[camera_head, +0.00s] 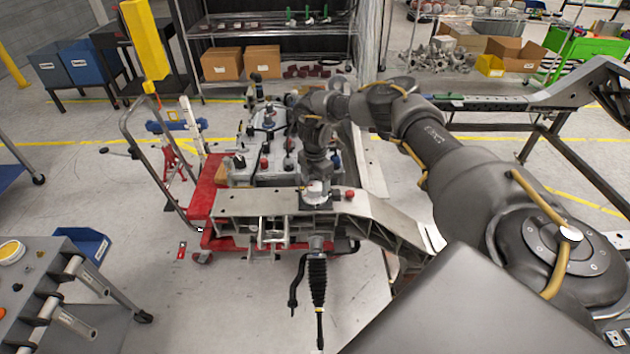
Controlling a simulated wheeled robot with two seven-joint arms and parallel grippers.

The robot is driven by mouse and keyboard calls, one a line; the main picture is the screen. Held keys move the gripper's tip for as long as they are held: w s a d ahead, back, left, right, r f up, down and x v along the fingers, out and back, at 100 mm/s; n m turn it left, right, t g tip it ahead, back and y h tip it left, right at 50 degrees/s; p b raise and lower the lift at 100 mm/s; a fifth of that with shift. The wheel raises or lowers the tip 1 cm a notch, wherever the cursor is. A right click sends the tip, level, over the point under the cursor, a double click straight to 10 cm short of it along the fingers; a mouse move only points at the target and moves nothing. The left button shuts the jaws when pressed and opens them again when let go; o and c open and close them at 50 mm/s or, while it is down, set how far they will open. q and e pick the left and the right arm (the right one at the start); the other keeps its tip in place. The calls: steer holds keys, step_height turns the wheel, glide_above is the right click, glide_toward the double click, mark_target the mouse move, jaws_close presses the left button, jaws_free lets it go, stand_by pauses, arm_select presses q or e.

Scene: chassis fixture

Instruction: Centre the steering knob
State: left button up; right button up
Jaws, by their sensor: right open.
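My right arm reaches in from the right. Its gripper (317,196) points down at the top of the grey chassis beam (250,203); its fingers are small and mostly hidden from above. A small red knob (350,195) stands on the beam just right of the gripper, apart from it as far as I can tell. I cannot tell whether this is the steering knob or whether another one is hidden under the gripper. A steering rod with a black ribbed boot (317,281) hangs below the beam's front. My left gripper is not in view.
A red cart (205,190) stands left of the beam, with a grey module (285,168) bearing several knobs behind it. A grey workbench (45,285) is at the lower left. Shelving with cardboard boxes (221,64) is at the back.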

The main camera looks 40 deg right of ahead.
steer(key=shift+f, duration=0.1)
steer(key=c, duration=1)
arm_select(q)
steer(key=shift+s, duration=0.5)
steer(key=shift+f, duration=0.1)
arm_select(e)
steer(key=n+b, duration=0.1)
steer(key=n, duration=0.3)
steer(key=shift+f, duration=0.1)
steer(key=n+b, duration=0.1)
steer(key=n, duration=0.2)
steer(key=shift+n+b, duration=0.3)
steer(key=shift+b, duration=0.05)
steer(key=n+b, duration=0.1)
steer(key=n, duration=0.3)
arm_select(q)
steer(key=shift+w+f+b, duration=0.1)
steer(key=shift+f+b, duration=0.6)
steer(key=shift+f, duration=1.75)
arm_select(e)
steer(key=shift+n, duration=2)
